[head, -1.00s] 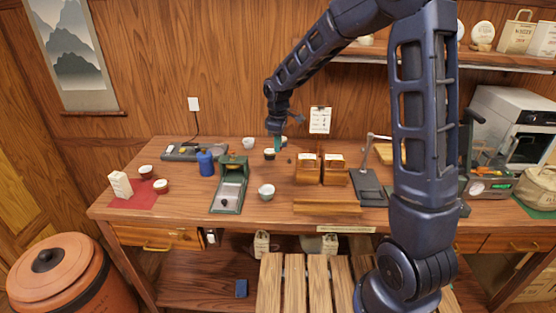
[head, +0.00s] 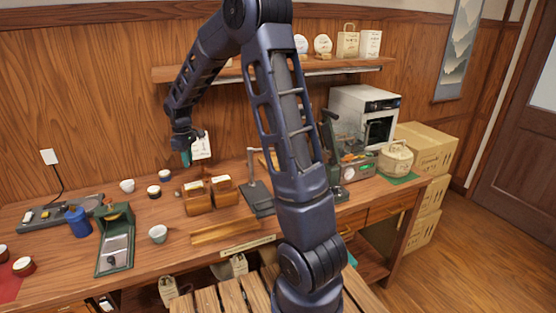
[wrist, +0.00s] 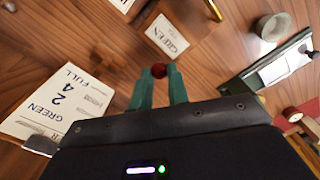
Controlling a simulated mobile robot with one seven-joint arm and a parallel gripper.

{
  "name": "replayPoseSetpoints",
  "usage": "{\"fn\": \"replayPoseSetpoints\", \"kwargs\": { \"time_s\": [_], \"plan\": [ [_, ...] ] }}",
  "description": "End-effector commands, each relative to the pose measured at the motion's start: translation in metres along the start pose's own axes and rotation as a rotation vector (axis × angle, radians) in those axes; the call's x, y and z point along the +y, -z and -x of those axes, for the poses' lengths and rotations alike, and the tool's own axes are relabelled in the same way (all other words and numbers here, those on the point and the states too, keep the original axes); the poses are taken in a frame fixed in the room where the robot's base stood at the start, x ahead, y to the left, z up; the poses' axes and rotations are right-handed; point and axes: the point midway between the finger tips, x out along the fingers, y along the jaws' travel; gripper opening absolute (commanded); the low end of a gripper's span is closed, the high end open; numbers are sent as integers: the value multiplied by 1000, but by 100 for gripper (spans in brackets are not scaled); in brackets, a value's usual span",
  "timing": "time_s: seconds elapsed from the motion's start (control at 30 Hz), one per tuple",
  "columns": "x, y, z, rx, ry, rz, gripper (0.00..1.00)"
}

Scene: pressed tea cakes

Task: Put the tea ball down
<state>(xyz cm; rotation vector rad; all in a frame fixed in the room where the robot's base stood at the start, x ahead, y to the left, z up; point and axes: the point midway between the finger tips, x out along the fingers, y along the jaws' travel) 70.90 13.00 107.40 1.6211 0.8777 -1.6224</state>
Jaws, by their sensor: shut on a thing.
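The tea ball (wrist: 158,70) is small, round and reddish brown. In the wrist view it sits between the tips of the teal fingers of my gripper (wrist: 159,84), which is shut on it. In the head view my gripper (head: 186,157) is above the back of the wooden table (head: 130,209), near the white card on the wall. The ball cannot be made out there. Two wooden boxes (head: 196,197) (head: 223,190) with white labels stand below and to the right of the gripper.
A white card (wrist: 55,102) lettered GREEN is close at the left in the wrist view. A pale cup (head: 158,234), a dark green press (head: 115,240), a blue canister (head: 77,222) and a wooden trough (head: 225,232) stand on the table. A shelf (head: 290,72) runs above.

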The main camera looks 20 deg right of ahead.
Motion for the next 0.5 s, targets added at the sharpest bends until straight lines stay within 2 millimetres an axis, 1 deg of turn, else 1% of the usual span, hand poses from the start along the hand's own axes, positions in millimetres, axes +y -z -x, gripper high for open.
{"fn": "replayPoseSetpoints", "kwargs": {
  "time_s": [0.03, 0.1, 0.2, 0.4, 0.5],
  "plan": [
    [21, -12, -7, -2, 1, -62, 0],
    [46, -26, -15, -1, 1, -142, 0],
    [79, -48, -26, -2, 1, -252, 0],
    [137, -92, -48, -2, 1, -480, 0],
    [165, -106, -60, -1, 0, -640, 0]
  ]
}}
